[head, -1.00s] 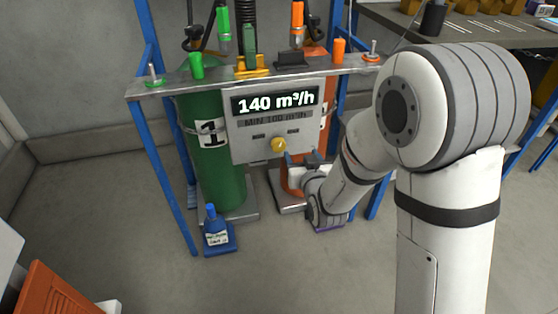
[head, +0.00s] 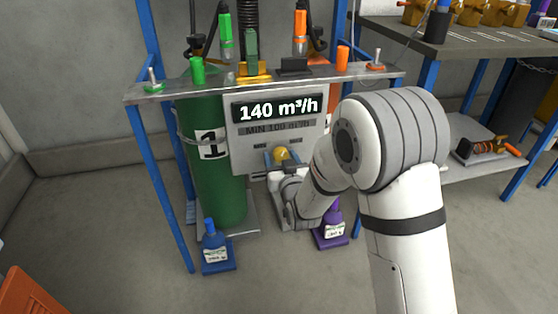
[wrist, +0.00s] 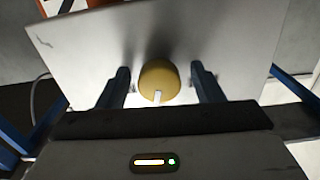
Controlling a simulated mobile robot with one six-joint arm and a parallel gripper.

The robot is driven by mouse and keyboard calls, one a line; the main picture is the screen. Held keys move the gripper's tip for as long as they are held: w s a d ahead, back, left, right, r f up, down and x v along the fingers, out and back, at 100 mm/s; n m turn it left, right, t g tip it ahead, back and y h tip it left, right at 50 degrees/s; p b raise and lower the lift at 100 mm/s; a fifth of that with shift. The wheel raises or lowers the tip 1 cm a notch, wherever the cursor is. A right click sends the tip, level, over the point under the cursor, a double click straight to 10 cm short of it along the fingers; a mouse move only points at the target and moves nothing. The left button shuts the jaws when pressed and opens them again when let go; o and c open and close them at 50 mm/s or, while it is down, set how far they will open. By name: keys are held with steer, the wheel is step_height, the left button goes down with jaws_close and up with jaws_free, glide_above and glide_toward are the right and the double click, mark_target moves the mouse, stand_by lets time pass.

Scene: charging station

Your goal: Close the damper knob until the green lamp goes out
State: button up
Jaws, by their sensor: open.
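The yellow damper knob (head: 281,155) sits low on the grey panel (head: 240,150), below a display (head: 277,108) reading 140 m³/h. A line beneath it reads MIN 100 m³/h. In the wrist view the knob (wrist: 159,80) is round, with a pale mark at its lower edge. My gripper (head: 282,160) is open, with one blue finger on each side of the knob. In the wrist view a gap shows between each finger of my gripper (wrist: 162,88) and the knob. I cannot make out a lit green lamp on the panel.
A green cylinder (head: 215,180) marked 1 stands left of the panel under a metal shelf (head: 150,92) on blue legs. A workbench (head: 480,40) is at the right.

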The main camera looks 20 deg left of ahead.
steer(key=c, duration=1)
steer(key=shift+o, duration=0.2)
steer(key=shift+n, duration=1.5)
steer(key=o, duration=1)
steer(key=shift+c, duration=0.2)
steer(key=p+v, duration=0.2)
steer(key=v, duration=0.5)
steer(key=shift+s+d, duration=0.3)
